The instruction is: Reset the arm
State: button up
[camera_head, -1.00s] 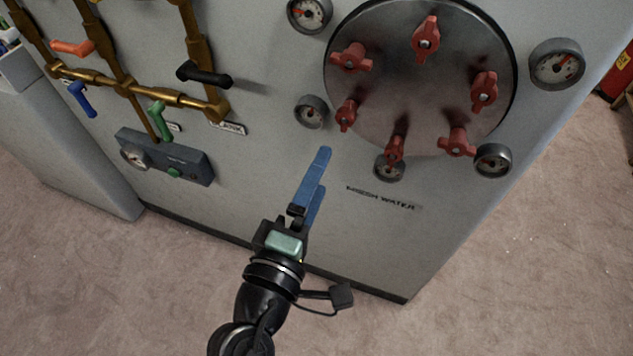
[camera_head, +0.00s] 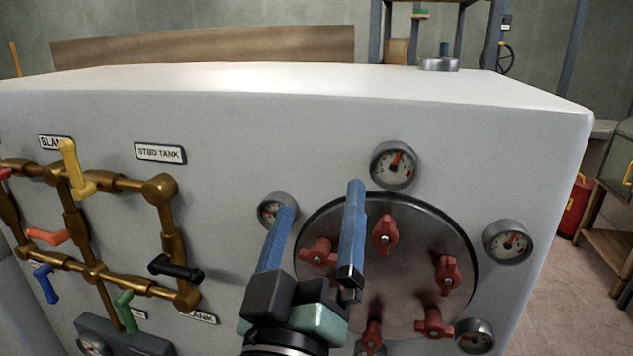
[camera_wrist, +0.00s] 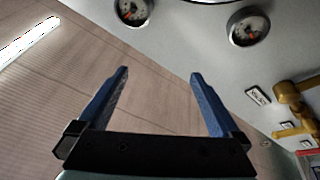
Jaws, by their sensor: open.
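My gripper (camera_head: 318,225) has two blue fingers. In the head view it points upward in front of the grey panel, overlapping the left edge of the round metal cover. In the wrist view my gripper (camera_wrist: 158,90) is open, its fingers spread wide with nothing between them. Beyond the fingers there are bare surfaces, a bright light strip and part of the panel.
The grey cabinet (camera_head: 240,130) carries a round cover (camera_head: 400,275) with several red wing knobs and gauges (camera_head: 394,165) around it. Brass pipes (camera_head: 130,182) with coloured valve handles stand out at the left. A red object (camera_head: 577,205) is at the far right.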

jog(key=s+r+m+t+y+p, duration=0.1)
jog(key=s+r+t+p, duration=0.1)
jog(key=r, duration=0.9)
jog(key=s+r+m+t+y+p, duration=0.1)
jog(key=s+r+p, duration=0.3)
jog(key=r, duration=0.7)
jog(key=s+r+m+t+y+p, duration=0.1)
jog(key=s+r+m+t+p, duration=0.1)
jog(key=r+p, duration=0.5)
notch_tip(320, 180, up, 4)
jog(key=shift+s+t+y, duration=0.4)
jog(key=shift+s, duration=0.05)
jog(key=shift+f, duration=0.1)
